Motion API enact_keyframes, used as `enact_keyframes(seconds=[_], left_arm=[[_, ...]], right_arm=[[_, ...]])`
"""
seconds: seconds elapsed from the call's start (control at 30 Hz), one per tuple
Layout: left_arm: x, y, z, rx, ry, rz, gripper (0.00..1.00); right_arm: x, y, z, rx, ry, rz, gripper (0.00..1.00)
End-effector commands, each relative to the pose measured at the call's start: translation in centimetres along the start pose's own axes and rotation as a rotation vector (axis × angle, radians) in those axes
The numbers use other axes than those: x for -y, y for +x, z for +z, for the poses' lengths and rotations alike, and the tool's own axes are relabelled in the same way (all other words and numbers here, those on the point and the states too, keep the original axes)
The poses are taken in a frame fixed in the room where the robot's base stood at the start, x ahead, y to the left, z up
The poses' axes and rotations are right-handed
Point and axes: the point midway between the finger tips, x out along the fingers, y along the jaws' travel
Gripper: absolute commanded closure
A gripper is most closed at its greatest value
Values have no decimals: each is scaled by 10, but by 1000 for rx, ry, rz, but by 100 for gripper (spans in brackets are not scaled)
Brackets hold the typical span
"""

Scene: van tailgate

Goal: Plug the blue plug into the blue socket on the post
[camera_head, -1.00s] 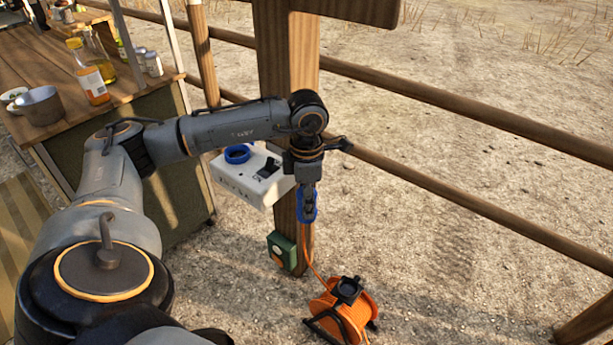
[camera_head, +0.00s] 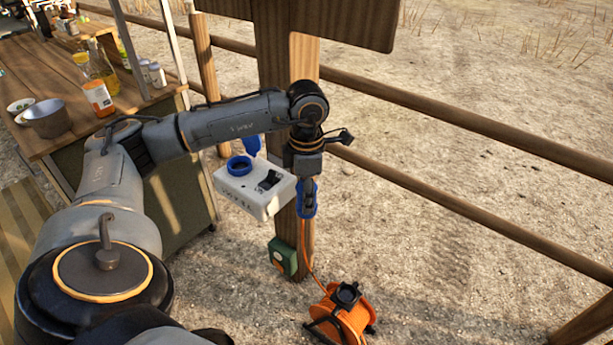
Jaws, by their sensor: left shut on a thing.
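The blue plug (camera_head: 307,205) hangs below my left gripper (camera_head: 307,187), which is shut on it. An orange cable runs down from the plug. The blue socket (camera_head: 239,166) is a round blue ring on top of a white box (camera_head: 235,190) at the wooden post (camera_head: 305,240). A blue piece, possibly its lid, shows behind the socket, partly hidden by my left arm. The plug is apart from the socket, to its right and lower in the picture, in front of the post. The gripper partly hides the plug. My right gripper is not in view.
An orange cable reel (camera_head: 342,315) stands on the ground below. A green box (camera_head: 282,256) is low on the post. Wooden fence rails (camera_head: 440,208) run to the right.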

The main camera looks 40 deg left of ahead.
Motion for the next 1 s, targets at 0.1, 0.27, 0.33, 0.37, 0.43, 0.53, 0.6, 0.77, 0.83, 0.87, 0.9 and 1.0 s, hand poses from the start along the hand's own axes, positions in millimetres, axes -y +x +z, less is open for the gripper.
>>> enact_keyframes(seconds=[0.1,0.27,0.33,0.37,0.43,0.53,0.6,0.77,0.83,0.87,0.9,1.0], left_arm=[[0,0,0,1,0,0,96],[0,0,0,1,0,0,96],[-3,0,-2,0,-1,0,96],[-5,0,-3,0,-3,1,96],[-13,1,-9,0,-5,1,96],[-24,1,-17,0,-6,0,96],[-32,1,-23,0,-5,0,96],[-51,1,-36,1,-5,1,96],[-59,0,-41,0,-5,1,96],[-63,0,-44,0,-5,1,96],[-67,0,-47,0,-5,0,96],[-78,0,-55,0,-3,0,96]], right_arm=[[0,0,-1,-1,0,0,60],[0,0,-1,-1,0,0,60],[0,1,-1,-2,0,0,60],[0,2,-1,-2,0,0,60],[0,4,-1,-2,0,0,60],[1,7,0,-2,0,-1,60],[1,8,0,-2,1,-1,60],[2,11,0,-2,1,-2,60],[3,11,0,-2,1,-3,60],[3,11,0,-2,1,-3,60],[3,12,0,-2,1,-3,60],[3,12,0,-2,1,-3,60]])
